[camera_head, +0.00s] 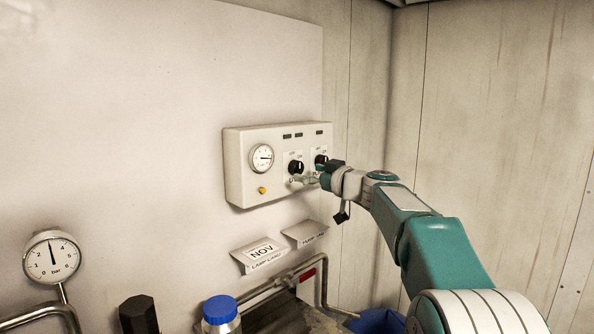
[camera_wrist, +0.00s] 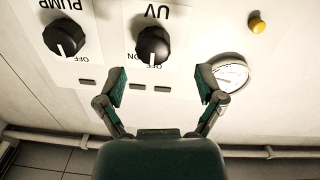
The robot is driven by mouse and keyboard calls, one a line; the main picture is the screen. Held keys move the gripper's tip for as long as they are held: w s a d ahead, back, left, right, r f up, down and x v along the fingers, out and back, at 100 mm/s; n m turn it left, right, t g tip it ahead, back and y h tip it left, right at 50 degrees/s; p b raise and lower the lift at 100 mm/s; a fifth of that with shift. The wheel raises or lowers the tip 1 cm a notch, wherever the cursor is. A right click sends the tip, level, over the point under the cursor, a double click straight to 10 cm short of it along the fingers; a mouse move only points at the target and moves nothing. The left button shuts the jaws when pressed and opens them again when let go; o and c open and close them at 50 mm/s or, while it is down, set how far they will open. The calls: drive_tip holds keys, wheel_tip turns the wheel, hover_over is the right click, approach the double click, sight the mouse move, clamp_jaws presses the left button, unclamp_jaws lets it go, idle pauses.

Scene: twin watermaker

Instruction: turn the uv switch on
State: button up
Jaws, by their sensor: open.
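The UV switch is a black round knob (camera_wrist: 153,45) under an upside-down "UV" label in the wrist view. Its white pointer line lies toward the "OFF" mark. It also shows in the head view as the left knob (camera_head: 295,167) on the white control box (camera_head: 238,168). My gripper (camera_wrist: 162,84) is open and empty, with its green-padded fingers spread wide. In the wrist view the knob lies beyond the fingertips, between them sideways and a little left of centre. Contact cannot be told.
The PUMP knob (camera_wrist: 64,38) sits beside the UV knob, its pointer also toward "OFF". A round gauge (camera_head: 261,158) and a yellow button (camera_head: 262,190) are on the box's left part. Paper labels (camera_head: 258,254), pipes and a blue-capped bottle (camera_head: 221,314) stand below.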

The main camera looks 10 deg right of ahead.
sight(300, 169)
drive_tip(key=w, duration=0.3)
drive_tip(key=shift+w+a, duration=0.25)
drive_tip(key=shift+a, duration=0.65)
drive_tip(key=c, duration=1.1)
drive_tip(key=shift+d, duration=0.3)
drive_tip(key=shift+c, duration=0.2)
